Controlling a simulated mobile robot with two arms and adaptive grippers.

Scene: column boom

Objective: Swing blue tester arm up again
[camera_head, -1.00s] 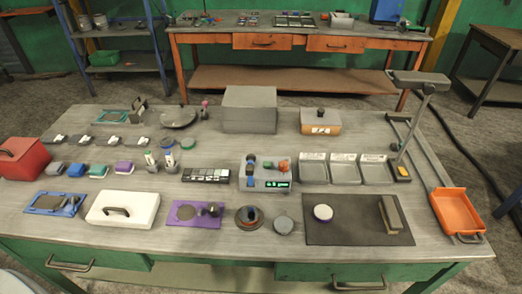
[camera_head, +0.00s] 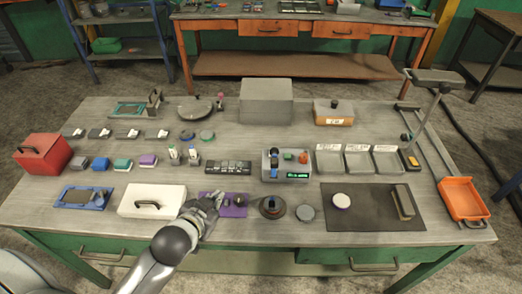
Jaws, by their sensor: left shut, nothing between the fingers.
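The blue tester (camera_head: 62,205) is a flat blue frame at the front left of the bench. A dark grey part (camera_head: 78,196) lies low across its plate; I cannot make out clearly how the arm is hinged. My left gripper (camera_head: 217,197) is shut and empty. It is over the left part of the purple tester (camera_head: 233,211), well to the right of the blue tester, and hides some of the purple one. The teal tester (camera_head: 128,109) at the back left has a dark part (camera_head: 154,98) standing upright. My right gripper is not in view.
A red box (camera_head: 43,153) is behind and left of the blue tester. Small coloured blocks, such as a blue one (camera_head: 101,164), sit behind it.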

